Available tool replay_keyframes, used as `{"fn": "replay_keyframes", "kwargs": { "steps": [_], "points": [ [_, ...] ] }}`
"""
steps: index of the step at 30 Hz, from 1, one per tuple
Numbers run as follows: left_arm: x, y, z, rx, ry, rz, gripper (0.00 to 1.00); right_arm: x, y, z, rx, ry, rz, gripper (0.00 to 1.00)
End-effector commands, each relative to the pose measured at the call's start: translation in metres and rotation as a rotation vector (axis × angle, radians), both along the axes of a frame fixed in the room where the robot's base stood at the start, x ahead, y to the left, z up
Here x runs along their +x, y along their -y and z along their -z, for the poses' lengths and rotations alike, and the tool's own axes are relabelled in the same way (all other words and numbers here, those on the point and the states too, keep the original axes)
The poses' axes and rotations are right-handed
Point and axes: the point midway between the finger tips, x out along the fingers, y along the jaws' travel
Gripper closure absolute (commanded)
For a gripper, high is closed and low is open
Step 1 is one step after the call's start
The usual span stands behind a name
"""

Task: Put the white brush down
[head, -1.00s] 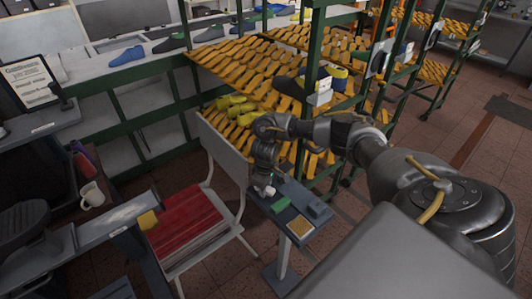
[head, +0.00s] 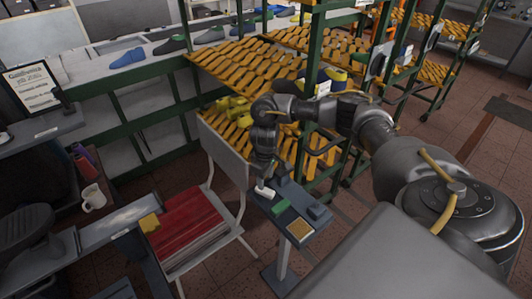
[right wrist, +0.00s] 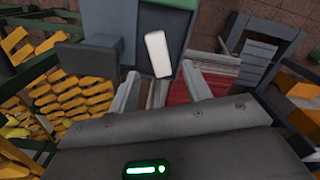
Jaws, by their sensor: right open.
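The white brush (head: 264,191) is at the left end of the small grey stand top (head: 283,198). It appears to rest there, below my right gripper (head: 264,178). In the right wrist view, the brush (right wrist: 158,53) shows as a pale block with its near end between the fingers, apart from both. My right gripper (right wrist: 160,72) is open there, one finger on each side. The brush's underside is hidden. My left gripper is not in view.
A green block (head: 290,211), a tan pad (head: 299,229) and a dark grey block (head: 319,212) share the stand. A rack with orange slats (head: 250,66) stands behind.

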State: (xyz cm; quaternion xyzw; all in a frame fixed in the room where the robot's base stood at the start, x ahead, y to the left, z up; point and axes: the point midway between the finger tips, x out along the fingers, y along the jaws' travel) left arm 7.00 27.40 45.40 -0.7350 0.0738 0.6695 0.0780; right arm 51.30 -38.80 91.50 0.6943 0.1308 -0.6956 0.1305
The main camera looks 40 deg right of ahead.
Motion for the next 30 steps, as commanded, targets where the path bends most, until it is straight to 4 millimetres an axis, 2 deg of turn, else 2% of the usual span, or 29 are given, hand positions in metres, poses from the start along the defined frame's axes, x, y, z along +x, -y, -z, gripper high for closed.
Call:
{"fn": "replay_keyframes", "kwargs": {
  "steps": [1, 3, 9, 23, 26, 29, 30],
  "points": [
    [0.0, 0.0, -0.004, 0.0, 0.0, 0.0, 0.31, 0.001, 0.001, -0.014, -0.003, 0.004, -0.001, 0.51],
    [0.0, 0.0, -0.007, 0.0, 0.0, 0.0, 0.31, 0.001, 0.001, -0.025, -0.003, 0.004, 0.0, 0.51],
    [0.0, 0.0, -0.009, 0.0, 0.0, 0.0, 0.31, 0.001, 0.001, -0.044, -0.001, 0.003, 0.001, 0.51],
    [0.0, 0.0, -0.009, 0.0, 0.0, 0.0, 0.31, 0.001, -0.001, -0.046, 0.002, 0.002, -0.003, 0.51],
    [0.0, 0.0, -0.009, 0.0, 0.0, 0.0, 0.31, 0.0, -0.021, -0.038, 0.04, 0.008, -0.055, 0.51],
    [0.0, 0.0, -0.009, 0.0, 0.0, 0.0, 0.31, -0.002, -0.076, -0.019, 0.152, 0.037, -0.192, 0.51],
    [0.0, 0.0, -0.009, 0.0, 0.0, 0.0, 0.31, -0.005, -0.108, -0.011, 0.222, 0.061, -0.266, 0.51]
  ]
}}
